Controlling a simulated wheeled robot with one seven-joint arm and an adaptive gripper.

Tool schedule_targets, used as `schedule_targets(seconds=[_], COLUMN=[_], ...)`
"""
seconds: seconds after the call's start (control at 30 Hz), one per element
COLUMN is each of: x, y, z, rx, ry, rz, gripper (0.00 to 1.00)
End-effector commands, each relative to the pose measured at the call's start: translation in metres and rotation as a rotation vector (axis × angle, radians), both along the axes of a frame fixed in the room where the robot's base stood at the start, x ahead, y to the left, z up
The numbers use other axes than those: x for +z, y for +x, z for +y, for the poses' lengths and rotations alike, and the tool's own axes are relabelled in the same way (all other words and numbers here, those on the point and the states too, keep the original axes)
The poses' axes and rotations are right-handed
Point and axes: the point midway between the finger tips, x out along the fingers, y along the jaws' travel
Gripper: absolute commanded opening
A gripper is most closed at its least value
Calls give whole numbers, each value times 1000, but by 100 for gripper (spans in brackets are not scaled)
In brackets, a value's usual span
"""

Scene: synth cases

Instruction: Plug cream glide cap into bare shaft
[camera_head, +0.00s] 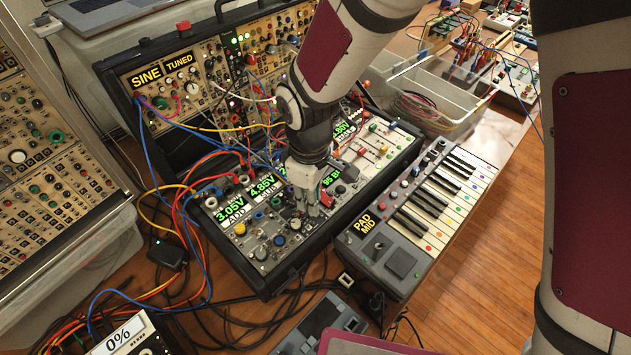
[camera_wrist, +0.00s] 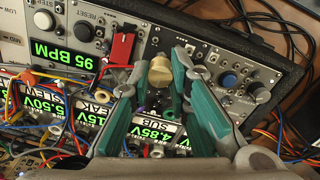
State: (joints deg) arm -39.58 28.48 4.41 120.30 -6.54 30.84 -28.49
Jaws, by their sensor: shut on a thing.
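The cream glide cap (camera_wrist: 160,71) is a small round tan-cream knob. It sits between the green fingertips of my gripper (camera_wrist: 161,66) in the wrist view, and the gripper is shut on it. In the head view my gripper (camera_head: 314,206) is low over the front part of the synth case (camera_head: 267,279), where the cap is too small to tell. The cap is just above a dark panel strip in the wrist view. I cannot make out the bare shaft; the cap and fingers may hide it.
Patch cables (camera_head: 190,205) crowd the case's left side. A keyboard (camera_head: 425,215) stands close on the right.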

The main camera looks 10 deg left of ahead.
Motion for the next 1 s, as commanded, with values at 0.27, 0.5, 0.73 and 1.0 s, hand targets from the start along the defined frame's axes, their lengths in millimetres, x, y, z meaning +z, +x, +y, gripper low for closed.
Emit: schedule_targets(seconds=[0.27, 0.5, 0.73, 1.0], x=[0, -5, -10, -16], y=[0, 0, 0, 0], z=[0, 0, 0, 0], rx=[1, 2, 2, 3], ry=[0, 0, -1, -1], rz=[0, -1, -1, 0], gripper=[7, 7, 7, 7])
